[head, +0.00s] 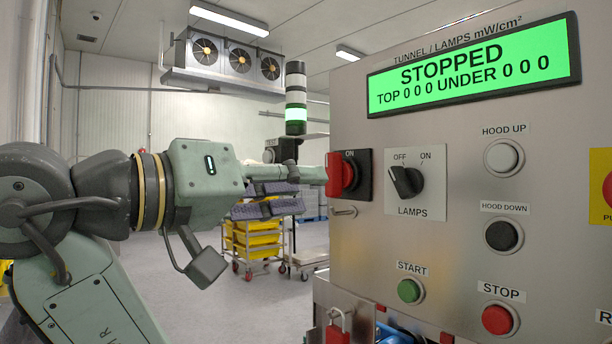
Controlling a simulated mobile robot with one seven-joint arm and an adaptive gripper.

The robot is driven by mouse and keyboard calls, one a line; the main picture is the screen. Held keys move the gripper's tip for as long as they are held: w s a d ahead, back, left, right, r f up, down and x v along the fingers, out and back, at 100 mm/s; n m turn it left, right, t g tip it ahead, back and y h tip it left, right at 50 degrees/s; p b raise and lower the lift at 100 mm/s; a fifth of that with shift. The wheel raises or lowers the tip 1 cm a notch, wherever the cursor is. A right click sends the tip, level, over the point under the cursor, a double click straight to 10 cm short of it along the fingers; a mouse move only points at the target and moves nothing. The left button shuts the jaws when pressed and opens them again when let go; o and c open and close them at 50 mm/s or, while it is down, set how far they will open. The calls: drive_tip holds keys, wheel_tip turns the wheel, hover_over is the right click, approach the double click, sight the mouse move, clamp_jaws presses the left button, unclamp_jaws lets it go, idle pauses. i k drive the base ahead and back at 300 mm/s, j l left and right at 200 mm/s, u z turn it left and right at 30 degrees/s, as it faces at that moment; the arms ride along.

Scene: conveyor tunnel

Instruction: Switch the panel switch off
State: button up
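A red rotary switch handle (346,177) on a black plate stands out from the left edge of the steel control panel (460,250). The word ON shows above it; any OFF mark is hidden. The handle looks upright. My gripper (318,174) reaches in from the left, level with the handle. Its pale green fingertip meets the handle's left side in the picture; whether it touches cannot be told. The fingers overlap in this side view, so their opening is unclear. A black LAMPS knob (407,181) with OFF and ON marks sits to the right, its pointer towards OFF.
The green display (475,65) reads STOPPED. Hood, start (409,291) and stop (497,319) buttons are close by on the panel. A red padlock (337,330) hangs below. A trolley with yellow crates (255,240) stands behind my arm; open floor lies around it.

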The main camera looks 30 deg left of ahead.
sight(339, 173)
drive_tip(key=u, duration=0.7)
